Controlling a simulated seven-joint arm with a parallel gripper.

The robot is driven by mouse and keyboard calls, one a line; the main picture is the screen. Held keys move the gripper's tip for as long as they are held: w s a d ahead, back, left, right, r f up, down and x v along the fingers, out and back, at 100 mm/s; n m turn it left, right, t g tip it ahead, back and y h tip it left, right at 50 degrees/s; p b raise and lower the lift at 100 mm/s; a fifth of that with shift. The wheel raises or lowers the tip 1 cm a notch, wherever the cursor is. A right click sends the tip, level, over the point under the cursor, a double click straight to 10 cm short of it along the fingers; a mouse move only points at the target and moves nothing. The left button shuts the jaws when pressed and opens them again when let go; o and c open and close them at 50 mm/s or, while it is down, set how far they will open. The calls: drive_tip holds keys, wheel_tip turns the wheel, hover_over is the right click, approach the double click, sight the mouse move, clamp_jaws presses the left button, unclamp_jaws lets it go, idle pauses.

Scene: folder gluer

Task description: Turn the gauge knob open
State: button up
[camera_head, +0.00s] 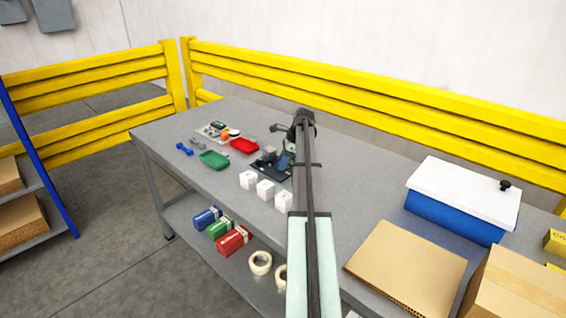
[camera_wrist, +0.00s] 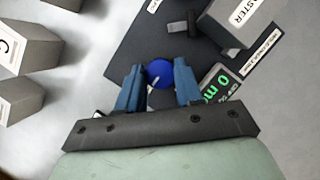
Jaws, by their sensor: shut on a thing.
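The gauge knob (camera_wrist: 158,73) is a round blue knob with a pale pointer line, on a dark base plate (camera_wrist: 128,45) in the wrist view. My gripper (camera_wrist: 159,80) has its two blue fingers on either side of the knob, shut on it. A small display (camera_wrist: 220,88) with green characters, "0" readable, sits just right of the fingers. A grey block (camera_wrist: 238,20) marked "MASTER" stands behind it on the plate. In the head view my gripper (camera_head: 286,160) is over the dark plate (camera_head: 262,168), and my arm hides part of the gauge and the knob.
White blocks (camera_head: 266,189) stand in front of the plate; they show at left in the wrist view. Red (camera_head: 244,146) and green (camera_head: 214,160) trays lie to the left. A blue box with white lid (camera_head: 463,200) and cardboard (camera_head: 405,267) are at right. A yellow rail (camera_head: 380,98) runs behind the table.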

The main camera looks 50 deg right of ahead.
drive_tip(key=c, duration=0.4)
drive_tip(key=shift+d+n, duration=0.1)
drive_tip(key=shift+n, duration=0.3)
drive_tip(key=n+g, duration=0.1)
drive_tip(key=n, duration=0.1)
drive_tip(key=n+g+y, duration=0.1)
drive_tip(key=n, duration=0.1)
drive_tip(key=shift+w+d+n, duration=0.1)
drive_tip(key=shift+w+n, duration=0.1)
drive_tip(key=shift+n, duration=0.2)
drive_tip(key=n+g, duration=0.1)
drive_tip(key=n, duration=0.2)
drive_tip(key=n+g, duration=0.1)
drive_tip(key=n, duration=0.2)
drive_tip(key=shift+w, duration=0.1)
drive_tip(key=shift+n, duration=0.3)
drive_tip(key=o, duration=1)
drive_tip(key=shift+o, duration=0.2)
